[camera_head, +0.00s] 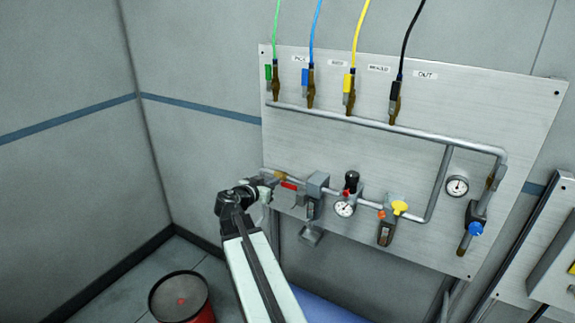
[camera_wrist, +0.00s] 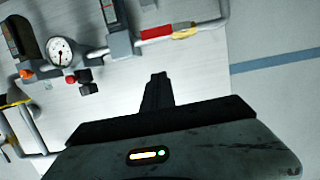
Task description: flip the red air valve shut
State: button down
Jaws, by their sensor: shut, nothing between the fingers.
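The red air valve has a red lever (camera_head: 289,185) on the lower pipe at the left of the panel. In the wrist view the red lever (camera_wrist: 157,32) lies roughly along the pipe, beside a brass valve body (camera_wrist: 185,33). My gripper (camera_head: 268,181) is at the left end of this pipe, close to the lever, and partly covers the valve in the head view. In the wrist view my gripper (camera_wrist: 158,76) is shut and empty, its tips pointing toward the panel below the lever. A gap shows between tips and lever there; the depth is hard to judge.
A grey block (camera_head: 317,184), a gauge (camera_head: 344,208) and a yellow knob (camera_head: 399,207) sit right of the lever. Hoses drop to fittings above. A blue knob (camera_head: 475,228) is at far right. A red drum (camera_head: 181,298) stands on the floor at lower left.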

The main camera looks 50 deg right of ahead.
jog(key=shift+d+r, duration=0.1)
jog(key=b, duration=0.3)
send_over(289, 186)
jog(key=a, duration=0.1)
notch_tip(289, 186, down, 3)
jog(key=shift+s+a+f+b, duration=0.15)
jog(key=shift+f+b, duration=0.45)
jog(key=shift+b, duration=0.05)
jog(key=shift+s+a+f+b, duration=0.1)
jog(key=shift+s+f+b, duration=0.05)
jog(key=shift+f+b, duration=0.45)
jog(key=shift+s+a+f+b, duration=0.15)
jog(key=shift+f+b, duration=0.4)
jog(key=shift+b, duration=0.1)
